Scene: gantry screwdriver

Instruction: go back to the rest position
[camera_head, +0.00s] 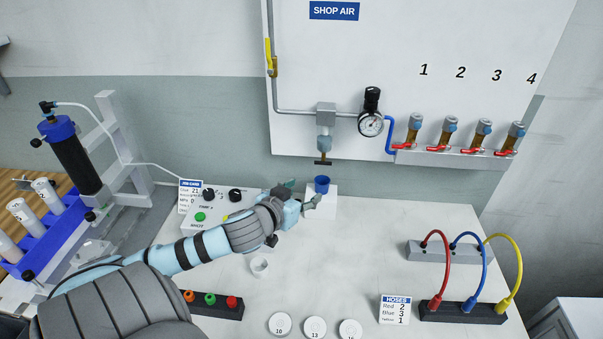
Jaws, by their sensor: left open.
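My left arm reaches in from the lower left over the white table. My left gripper (312,202) is open at the back middle of the table, close to a small blue cup (322,184) on a white block (323,205). Whether its fingers touch the block cannot be told. No object shows between its fingers. My right gripper is not in view.
A control box (200,217) stands behind my left forearm. A white cup (260,267), coloured knobs (210,299) and numbered discs (315,327) lie nearer. Looped hoses (470,270) stand right. A wall panel (420,35) rises behind. The table (400,215) is clear right of the block.

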